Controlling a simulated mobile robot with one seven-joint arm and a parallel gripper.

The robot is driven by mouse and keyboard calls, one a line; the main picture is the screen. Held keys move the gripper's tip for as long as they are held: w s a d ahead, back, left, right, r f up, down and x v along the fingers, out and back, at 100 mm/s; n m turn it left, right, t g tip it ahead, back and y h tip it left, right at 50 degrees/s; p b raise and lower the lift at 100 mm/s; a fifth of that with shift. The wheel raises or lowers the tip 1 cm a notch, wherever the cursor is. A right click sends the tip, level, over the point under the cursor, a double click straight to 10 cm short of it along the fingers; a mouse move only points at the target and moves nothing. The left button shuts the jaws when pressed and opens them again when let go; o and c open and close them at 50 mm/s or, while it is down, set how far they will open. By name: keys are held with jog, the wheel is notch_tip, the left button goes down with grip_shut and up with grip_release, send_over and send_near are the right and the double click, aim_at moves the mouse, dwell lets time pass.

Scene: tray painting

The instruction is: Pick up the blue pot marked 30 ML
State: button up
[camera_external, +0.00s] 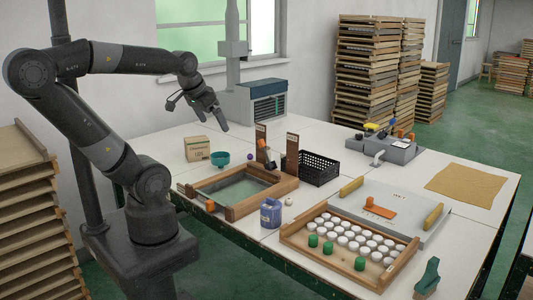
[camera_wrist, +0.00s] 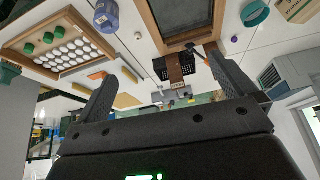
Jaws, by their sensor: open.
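The blue pot (camera_external: 270,213) stands upright on the white table, between the wooden screen frame and the tray of white pieces. A pale label shows on its side, too small to read. It also shows in the wrist view at the top left (camera_wrist: 106,17), partly cut by the picture edge. My gripper (camera_external: 222,122) is open and empty, raised above the back of the table, well up and left of the pot. Its two spread fingers show in the wrist view (camera_wrist: 161,62) with nothing between them.
The wooden screen frame (camera_external: 228,213) is left of the pot; a wooden tray (camera_external: 345,277) with white and green pieces is right. A small pale knob (camera_external: 289,202) stands close by.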

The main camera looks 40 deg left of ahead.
jog(key=shift+s+a+n, duration=0.2)
jog(key=shift+s+n, duration=0.05)
jog(key=shift+n, duration=0.15)
jog(key=shift+c, duration=1.1)
jog(key=m+g+y, duration=0.1)
jog(key=m+g, duration=0.6)
jog(key=m, duration=0.1)
send_over(271, 204)
jog(key=w, duration=0.1)
notch_tip(271, 204, down, 19)
jog(key=shift+w+f, duration=0.15)
jog(key=shift+d+f, duration=0.15)
jog(key=shift+f, duration=0.1)
jog(key=f, duration=0.7)
jog(key=s+a+f, duration=0.1)
jog(key=f, duration=0.2)
jog(key=shift+f, duration=0.35)
